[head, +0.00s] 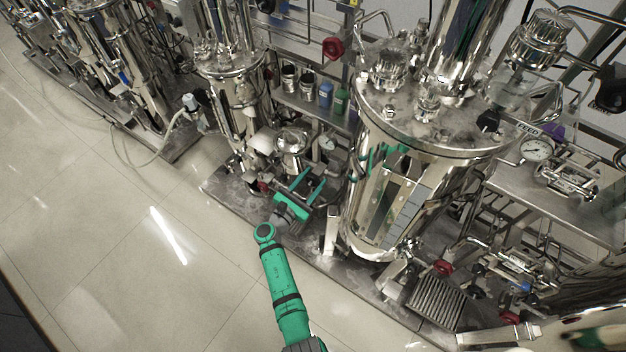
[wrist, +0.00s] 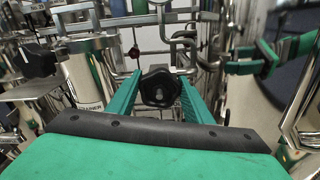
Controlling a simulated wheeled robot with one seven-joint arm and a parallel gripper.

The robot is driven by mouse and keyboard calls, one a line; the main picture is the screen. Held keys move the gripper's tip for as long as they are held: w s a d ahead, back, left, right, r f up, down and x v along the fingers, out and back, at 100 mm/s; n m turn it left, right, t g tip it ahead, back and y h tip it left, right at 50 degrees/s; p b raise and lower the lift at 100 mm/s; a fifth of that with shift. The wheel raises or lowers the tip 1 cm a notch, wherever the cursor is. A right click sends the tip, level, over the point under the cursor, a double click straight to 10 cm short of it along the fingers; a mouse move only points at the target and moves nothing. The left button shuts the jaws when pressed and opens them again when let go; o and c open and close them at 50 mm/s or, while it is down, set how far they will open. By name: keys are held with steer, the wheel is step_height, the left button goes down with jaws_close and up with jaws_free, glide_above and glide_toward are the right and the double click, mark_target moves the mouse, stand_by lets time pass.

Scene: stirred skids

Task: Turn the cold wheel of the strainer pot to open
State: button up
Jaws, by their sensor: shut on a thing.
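My gripper (head: 309,183) reaches low among the pipework between two steel vessels in the head view. In the wrist view its two green fingers (wrist: 161,92) stand on either side of a black lobed hand wheel (wrist: 160,88) and are shut on it. The strainer pot (wrist: 84,76), a steel canister with a partly readable label, stands to the left of the wheel in the wrist view. In the head view the wheel cannot be made out behind the gripper. No open or shut mark on it is readable.
A large polished vessel (head: 400,190) stands close to the right of my gripper, and a narrower vessel (head: 232,85) stands to the left. A second black knob (wrist: 38,60) is at the left in the wrist view. Bare floor (head: 130,240) lies left of the skid.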

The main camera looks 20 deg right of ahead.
steer(key=shift+s, duration=0.1)
steer(key=o, duration=1)
steer(key=shift+a, duration=0.1)
steer(key=v, duration=1)
steer(key=shift+s+a, duration=0.25)
